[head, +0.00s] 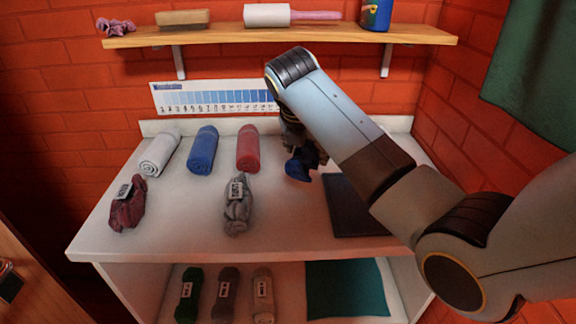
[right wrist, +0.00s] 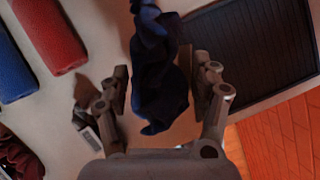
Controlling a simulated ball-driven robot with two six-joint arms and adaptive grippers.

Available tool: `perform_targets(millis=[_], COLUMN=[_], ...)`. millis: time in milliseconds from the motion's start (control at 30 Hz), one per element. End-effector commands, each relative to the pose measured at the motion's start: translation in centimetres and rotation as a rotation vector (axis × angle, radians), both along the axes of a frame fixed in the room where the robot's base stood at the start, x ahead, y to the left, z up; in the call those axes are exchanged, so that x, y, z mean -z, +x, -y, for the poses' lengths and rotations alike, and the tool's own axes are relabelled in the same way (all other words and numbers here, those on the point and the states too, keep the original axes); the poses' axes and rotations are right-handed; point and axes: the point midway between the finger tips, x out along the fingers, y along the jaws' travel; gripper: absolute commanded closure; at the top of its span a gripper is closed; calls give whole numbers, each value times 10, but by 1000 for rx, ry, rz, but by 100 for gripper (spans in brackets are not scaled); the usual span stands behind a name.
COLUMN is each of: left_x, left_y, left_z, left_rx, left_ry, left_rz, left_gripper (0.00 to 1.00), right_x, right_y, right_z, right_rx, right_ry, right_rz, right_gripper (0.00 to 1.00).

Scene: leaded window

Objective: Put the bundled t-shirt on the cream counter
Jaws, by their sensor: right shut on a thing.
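My right gripper (head: 297,142) is shut on a dark blue bundled cloth (head: 299,169), which looks like the bundled t-shirt. In the right wrist view the crumpled bundle (right wrist: 160,85) sits between the two fingers of the gripper (right wrist: 162,78). The bundle is over the right half of the cream counter (head: 180,228), left of a dark flat mat; I cannot tell whether it touches the top. My arm hides part of the counter behind it. My left gripper is not in view.
White, blue (head: 202,150) and red (head: 248,148) rolls lie along the counter's back. Maroon (head: 127,207) and grey (head: 238,212) tagged bundles lie in front. The dark mat (head: 350,205) lies at the right. A wooden shelf (head: 220,36) hangs above. Bare counter shows between the grey bundle and mat.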

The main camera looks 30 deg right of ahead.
Motion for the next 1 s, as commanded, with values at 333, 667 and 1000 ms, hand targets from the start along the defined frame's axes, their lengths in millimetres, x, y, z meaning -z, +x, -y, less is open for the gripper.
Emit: perform_targets(millis=[333, 667, 1000], left_x=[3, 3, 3], left_y=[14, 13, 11], left_z=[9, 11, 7], left_rx=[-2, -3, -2], left_ry=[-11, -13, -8], left_rz=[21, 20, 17], left_gripper=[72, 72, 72], right_x=[29, 67, 68], right_y=[39, 39, 38], right_z=[-22, -22, -22], right_rx=[1, 0, 0], right_ry=[0, -1, 0], right_rz=[0, 1, 0], right_gripper=[78, 79, 31])
